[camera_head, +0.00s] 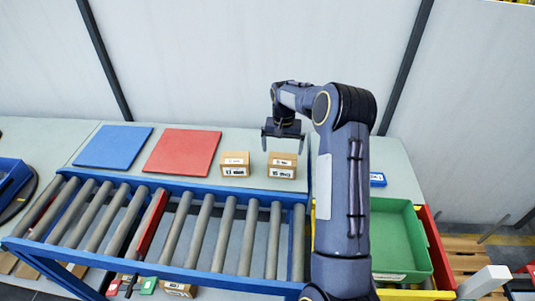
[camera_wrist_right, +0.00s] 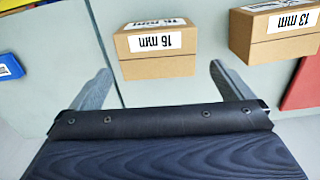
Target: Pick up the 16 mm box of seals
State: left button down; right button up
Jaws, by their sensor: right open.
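The 16 mm box of seals is a small brown carton (camera_head: 282,171) with a white label, on the pale table behind the roller conveyor. In the right wrist view the 16 mm box (camera_wrist_right: 157,66) stands just ahead, its label reading upside down. My right gripper (camera_head: 282,137) is open and empty, above and behind this box in the head view. In the wrist view its two fingers point toward the box, one to each side, with the box beyond them. Contact is not visible. My left gripper is not in view.
A similar 13 mm box (camera_head: 235,170) stands close to the left of the 16 mm box. Red (camera_head: 182,152) and blue (camera_head: 113,147) mats lie further left. The blue-railed roller conveyor (camera_head: 210,235) runs in front. A green tray (camera_head: 402,235) is at the right.

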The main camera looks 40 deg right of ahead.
aim_at(283, 158)
jog(key=f, duration=0.2)
jog(key=f+p, duration=0.1)
jog(key=f, duration=0.1)
jog(key=f+p, duration=0.1)
jog(key=f, duration=0.2)
jog(key=shift+s, duration=0.25)
jog(key=shift+f, duration=0.35)
jog(key=shift+c, duration=0.4)
jog(key=c, duration=1)
jog(key=shift+r, duration=0.1)
jog(key=shift+c, duration=0.4)
